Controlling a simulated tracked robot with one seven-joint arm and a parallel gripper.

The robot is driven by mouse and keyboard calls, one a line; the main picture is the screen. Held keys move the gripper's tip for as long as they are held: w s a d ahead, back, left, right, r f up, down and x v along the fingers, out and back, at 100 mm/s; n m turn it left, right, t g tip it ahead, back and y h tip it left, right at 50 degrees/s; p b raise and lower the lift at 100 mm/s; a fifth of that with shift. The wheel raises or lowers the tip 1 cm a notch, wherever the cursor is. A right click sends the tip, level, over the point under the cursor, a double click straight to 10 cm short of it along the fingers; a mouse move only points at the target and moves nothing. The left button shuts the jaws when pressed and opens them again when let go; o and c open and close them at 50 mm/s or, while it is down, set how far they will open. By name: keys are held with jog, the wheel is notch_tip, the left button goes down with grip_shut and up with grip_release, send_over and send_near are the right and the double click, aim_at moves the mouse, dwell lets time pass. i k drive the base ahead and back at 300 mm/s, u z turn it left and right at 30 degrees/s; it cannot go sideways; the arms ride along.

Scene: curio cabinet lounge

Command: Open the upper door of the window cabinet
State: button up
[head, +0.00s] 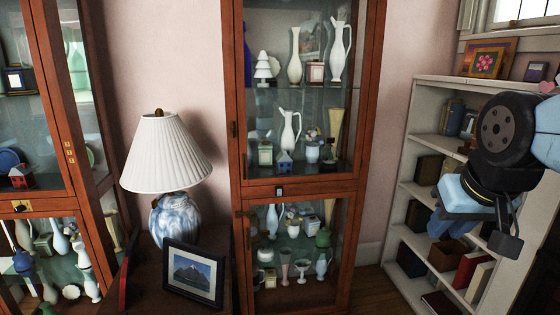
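A tall wooden cabinet (370,110) with glass panes stands in the middle of the head view. Its upper door (239,90) has a wooden frame and looks shut, with white vases and figurines behind the glass. A small dark-and-light fitting (279,191) sits on the rail between the upper and lower doors. The lower door (245,270) also looks shut. The cabinet's top is out of view. My gripper (507,232) hangs at the right, in front of the white bookshelf and well apart from the cabinet. Its finger opening does not show clearly.
A lamp (165,150) and a framed mountain picture (193,275) stand on a dark table in front, left of the cabinet. A second glass cabinet (85,110) is at the far left. A white bookshelf (425,125) stands right, below a window (520,10).

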aim_at(370, 16)
jog(key=z, duration=0.3)
jog(key=i, duration=1.65)
jog(key=u, duration=0.9)
jog(key=k, duration=0.9)
jog(key=u, duration=0.15)
jog(key=i, duration=0.95)
jog(key=z, duration=0.1)
